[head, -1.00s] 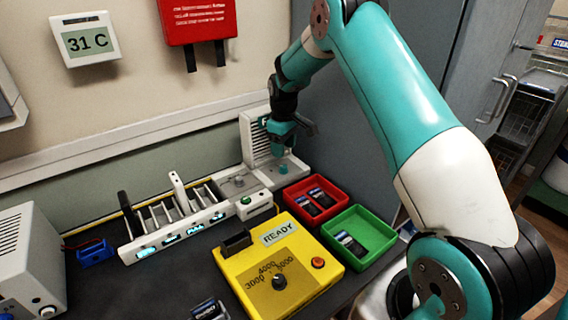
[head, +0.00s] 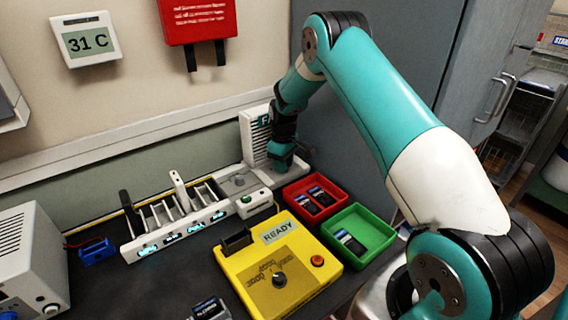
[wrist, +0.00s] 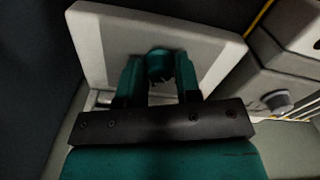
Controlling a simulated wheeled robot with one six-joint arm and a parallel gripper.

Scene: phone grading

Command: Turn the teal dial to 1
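The teal dial (wrist: 160,66) sits on a light grey plate (wrist: 103,42) in the wrist view. My gripper (wrist: 158,72) has one teal finger on each side of the dial, with a narrow gap showing on both sides. It is open around the dial. In the head view my gripper (head: 281,162) is down at the grey unit (head: 253,135) by the wall and hides the dial. The dial's pointer and the number 1 cannot be made out.
A slotted rack (head: 183,238) and a small box with a green button (head: 246,199) stand left of my gripper. A red tray (head: 325,216), a green tray (head: 380,262) and a yellow READY box (head: 310,262) stand in front.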

